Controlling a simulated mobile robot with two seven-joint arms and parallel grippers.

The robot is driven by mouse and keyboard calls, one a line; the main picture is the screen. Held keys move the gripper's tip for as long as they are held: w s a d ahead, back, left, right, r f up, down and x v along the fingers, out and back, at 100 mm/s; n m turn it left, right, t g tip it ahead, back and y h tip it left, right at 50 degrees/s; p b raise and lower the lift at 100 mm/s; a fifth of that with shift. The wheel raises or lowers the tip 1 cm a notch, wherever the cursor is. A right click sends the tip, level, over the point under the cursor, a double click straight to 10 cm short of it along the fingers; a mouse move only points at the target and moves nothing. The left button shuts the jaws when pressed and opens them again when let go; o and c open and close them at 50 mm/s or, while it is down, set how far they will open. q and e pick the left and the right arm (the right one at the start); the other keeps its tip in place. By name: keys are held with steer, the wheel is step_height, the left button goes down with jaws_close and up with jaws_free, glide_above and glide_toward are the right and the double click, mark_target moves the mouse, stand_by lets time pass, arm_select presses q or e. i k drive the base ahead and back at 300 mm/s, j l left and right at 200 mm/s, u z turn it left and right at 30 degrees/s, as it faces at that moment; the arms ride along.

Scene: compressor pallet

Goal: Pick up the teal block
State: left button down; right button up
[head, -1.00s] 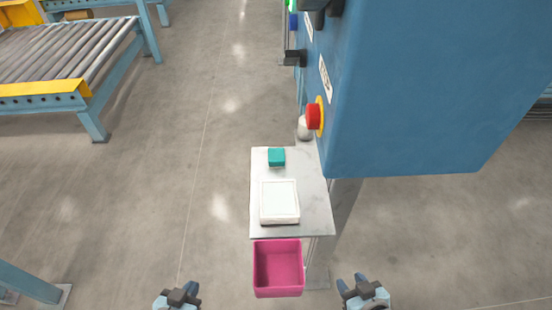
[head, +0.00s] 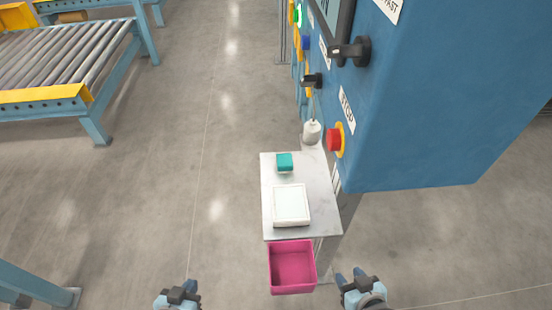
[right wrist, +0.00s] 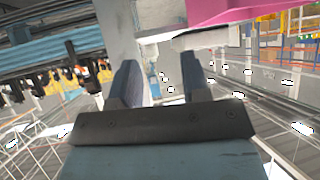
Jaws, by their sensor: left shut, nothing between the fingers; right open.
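The teal block (head: 285,161) sits near the far left corner of a small grey shelf (head: 315,211) in the head view. My left gripper (head: 184,287) is at the bottom of the head view, left of and well short of the shelf, shut and empty. My right gripper (head: 354,277) is at the bottom right of the head view, right of the pink bin and apart from the block. In the right wrist view its two fingers (right wrist: 160,85) stand apart with nothing between them. The block cannot be made out in the right wrist view.
A white box (head: 291,204) lies on the shelf in front of the block. A pink bin (head: 292,266) is at the shelf's near edge. A blue cabinet (head: 440,120) with a red button (head: 334,140) rises at the right. A roller conveyor (head: 65,55) stands far left; floor between is clear.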

mark_target(285, 163)
steer(key=i+j, duration=0.1)
steer(key=j, duration=0.45)
steer(key=j+z, duration=0.1)
steer(key=j, duration=0.45)
steer(key=i+j, duration=0.4)
steer(key=j, duration=0.2)
